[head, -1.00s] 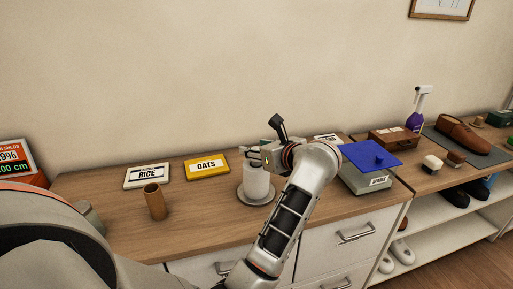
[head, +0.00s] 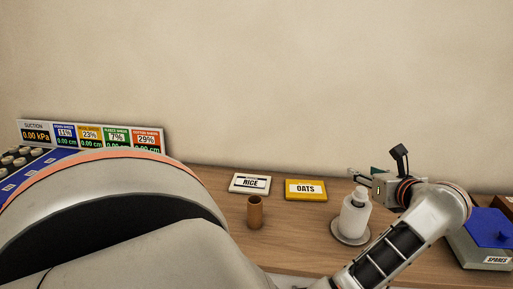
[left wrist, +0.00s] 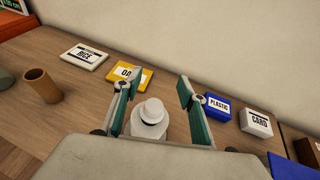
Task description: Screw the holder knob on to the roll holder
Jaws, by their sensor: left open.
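The roll holder (head: 341,240) is a grey disc base on the wooden counter with a white roll (head: 352,222) standing upright on it. A narrower, rounded white piece, apparently the holder knob (head: 358,194), sits on top; it also shows in the left wrist view (left wrist: 152,110). I cannot tell how tightly it is seated. My left gripper (head: 362,176) is just above the knob. In the left wrist view its open teal fingers (left wrist: 152,88) stand on either side of the knob, apart from it. The roll's lower part is hidden there. My right gripper is not in view.
A brown tube (head: 255,212) stands left of the holder. RICE (head: 250,184) and OATS (head: 306,190) boxes lie behind. Blue PLASTIC (left wrist: 217,106) and white CARD (left wrist: 256,122) boxes are to the right, with a SPARES box (head: 475,250) beyond. Counter between tube and holder is clear.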

